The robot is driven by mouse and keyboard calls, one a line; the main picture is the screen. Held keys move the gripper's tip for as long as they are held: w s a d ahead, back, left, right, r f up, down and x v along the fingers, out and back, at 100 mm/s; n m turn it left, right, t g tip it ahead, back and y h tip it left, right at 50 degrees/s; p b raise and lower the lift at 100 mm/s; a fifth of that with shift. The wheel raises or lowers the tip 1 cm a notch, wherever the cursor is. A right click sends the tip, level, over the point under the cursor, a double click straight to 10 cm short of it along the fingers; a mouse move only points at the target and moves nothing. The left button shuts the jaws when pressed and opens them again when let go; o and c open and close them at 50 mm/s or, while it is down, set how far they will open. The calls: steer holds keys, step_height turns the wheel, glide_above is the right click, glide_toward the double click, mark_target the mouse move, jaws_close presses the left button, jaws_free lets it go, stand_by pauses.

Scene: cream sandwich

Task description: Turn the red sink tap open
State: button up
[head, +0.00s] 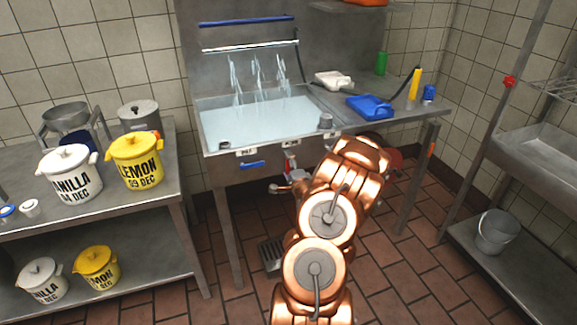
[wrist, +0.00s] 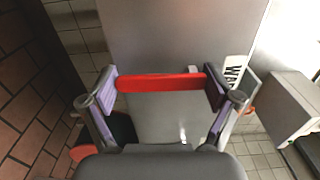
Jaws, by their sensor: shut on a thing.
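A red bar (wrist: 160,83), which looks like the tap's handle, spans the space between my gripper's (wrist: 164,88) two fingers in the wrist view. The fingers press on its two ends. A white label with black letters (wrist: 235,72) is just right of the fingers. In the head view, a small red part (head: 290,165) and a metal spout (head: 279,188) show below the sink's front edge, left of my copper arm. My arm hides my gripper there, and I cannot see how far the handle is turned.
The steel sink (head: 262,128) holds pale water, with streams falling from above. A blue handle (head: 252,164) is on its front. A blue tray (head: 370,107) lies on the right counter. A shelf with pots (head: 135,160) stands left and a bucket (head: 495,232) right.

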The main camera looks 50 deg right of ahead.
steer(key=o, duration=1.4)
steer(key=shift+s, duration=0.15)
steer(key=shift+v, duration=5.9)
steer(key=shift+a, duration=0.1)
